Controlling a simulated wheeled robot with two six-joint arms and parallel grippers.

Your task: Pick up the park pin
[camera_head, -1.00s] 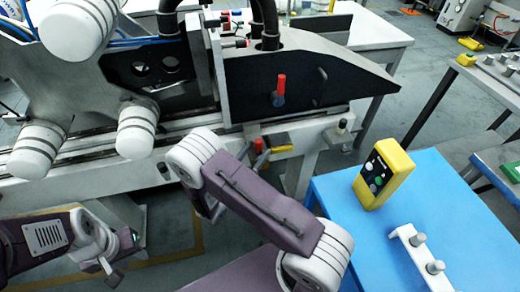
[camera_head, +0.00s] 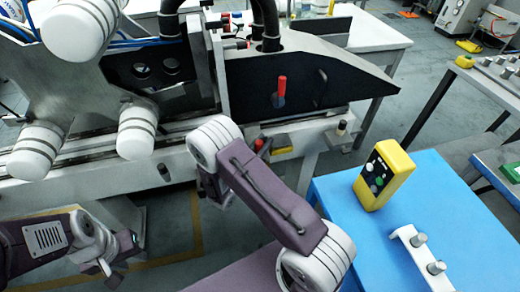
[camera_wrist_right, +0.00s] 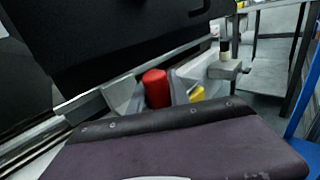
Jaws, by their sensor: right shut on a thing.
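A red cylinder, which I take as the park pin (camera_wrist_right: 155,88), stands upright in the right wrist view. Grey finger-like parts flank it, and my right gripper (camera_wrist_right: 150,97) is shut on it. The pin's lower end is hidden behind the dark purple edge of my gripper body. In the head view a small red tip (camera_head: 259,144) shows at the machine's front rail, just beyond my right forearm. That forearm hides most of the right gripper there. My left gripper (camera_head: 110,269) is at the lower left, away from the machine; its jaw opening is unclear.
A red handle (camera_head: 282,88) stands on the machine's dark panel. A yellow part (camera_head: 281,141) lies beside the front rail. On the blue table (camera_head: 455,210) at right stand a yellow button box (camera_head: 385,174) and a pale bracket with pegs (camera_head: 419,250).

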